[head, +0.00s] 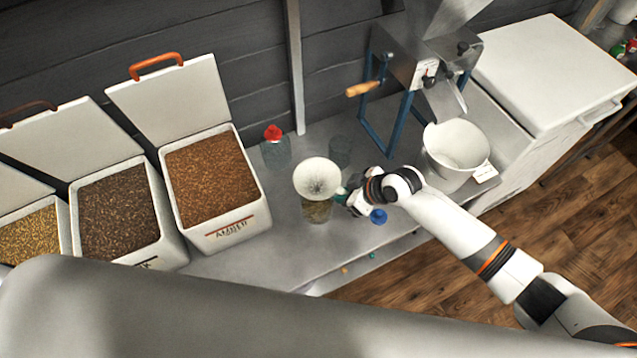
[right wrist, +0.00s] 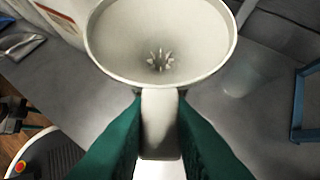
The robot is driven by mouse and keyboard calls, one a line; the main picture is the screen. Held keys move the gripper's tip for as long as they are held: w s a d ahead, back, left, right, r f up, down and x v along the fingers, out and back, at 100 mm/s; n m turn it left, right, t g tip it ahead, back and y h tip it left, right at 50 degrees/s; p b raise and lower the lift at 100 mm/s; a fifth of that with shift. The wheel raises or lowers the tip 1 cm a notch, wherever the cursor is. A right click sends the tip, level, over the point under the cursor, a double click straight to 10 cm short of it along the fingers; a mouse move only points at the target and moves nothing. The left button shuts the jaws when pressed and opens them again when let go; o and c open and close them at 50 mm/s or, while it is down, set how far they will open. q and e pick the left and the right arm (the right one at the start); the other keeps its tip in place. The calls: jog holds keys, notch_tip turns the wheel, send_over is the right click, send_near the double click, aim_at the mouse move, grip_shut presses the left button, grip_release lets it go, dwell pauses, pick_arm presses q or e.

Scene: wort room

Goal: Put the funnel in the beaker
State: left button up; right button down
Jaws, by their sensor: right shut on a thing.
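The white funnel (head: 317,176) has its wide mouth facing up in the head view. My right gripper (head: 345,196) is at its right side. In the right wrist view, the green fingers of my right gripper (right wrist: 159,110) are shut on the tab at the rim of the funnel (right wrist: 195,40). Directly below the funnel in the head view is a clear vessel with brownish contents (head: 317,213). Whether the funnel sits in it or hangs above it is hard to tell. Another clear glass vessel (head: 340,152) stands just behind, faint against the bench. My left gripper is not in view.
Open grain bins (head: 210,180) stand at the left. A red-capped bottle (head: 274,148) is behind the funnel. A mill (head: 410,75) with a white bucket (head: 455,155) stands at the right.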

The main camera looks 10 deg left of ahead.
jog(key=shift+r+p, duration=1.6)
jog(key=shift+r, duration=0.55)
